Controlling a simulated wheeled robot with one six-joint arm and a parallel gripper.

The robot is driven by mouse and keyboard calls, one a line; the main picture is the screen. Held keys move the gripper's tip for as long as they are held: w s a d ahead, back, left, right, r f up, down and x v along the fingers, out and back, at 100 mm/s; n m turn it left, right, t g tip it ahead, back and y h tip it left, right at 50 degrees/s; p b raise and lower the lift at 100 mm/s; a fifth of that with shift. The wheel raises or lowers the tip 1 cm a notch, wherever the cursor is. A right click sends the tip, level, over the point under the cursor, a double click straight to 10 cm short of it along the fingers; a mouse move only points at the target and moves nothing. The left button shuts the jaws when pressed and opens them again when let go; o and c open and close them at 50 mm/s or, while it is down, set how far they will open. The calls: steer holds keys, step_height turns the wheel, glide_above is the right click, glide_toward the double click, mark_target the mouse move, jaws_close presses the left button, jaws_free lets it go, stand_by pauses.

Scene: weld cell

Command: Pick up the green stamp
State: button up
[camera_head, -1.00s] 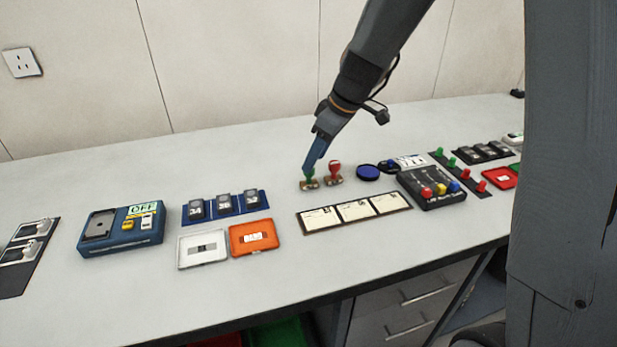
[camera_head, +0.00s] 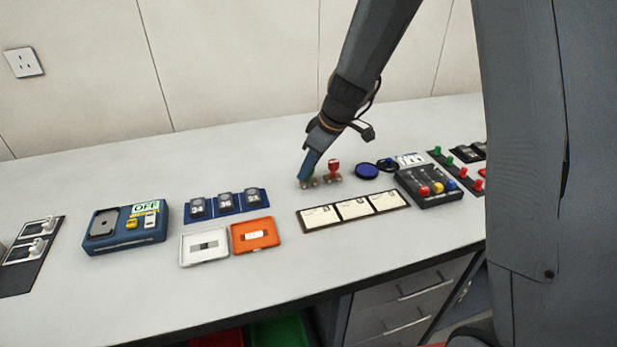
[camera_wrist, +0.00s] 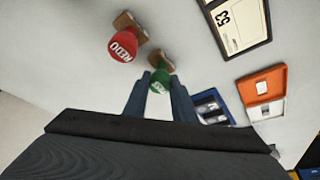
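The green stamp (camera_head: 314,181) stands on the table with its brown base down, partly hidden by my gripper in the head view. In the wrist view the green stamp (camera_wrist: 160,78) shows its green knob between my two fingertips. My gripper (camera_head: 306,178) points down at it, and it also shows in the wrist view (camera_wrist: 161,86). The fingers are apart, one on each side of the knob. I cannot tell whether they touch it.
A red stamp (camera_head: 333,170) marked REDO stands close to the right; it also shows in the wrist view (camera_wrist: 124,45). A blue round pad (camera_head: 367,171) lies farther right. A card strip (camera_head: 352,208) lies in front.

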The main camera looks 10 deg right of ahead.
steer(key=shift+r, duration=0.15)
step_height(320, 180, up, 28)
steer(key=b, duration=0.3)
steer(key=shift+b, duration=0.35)
stand_by(0.4)
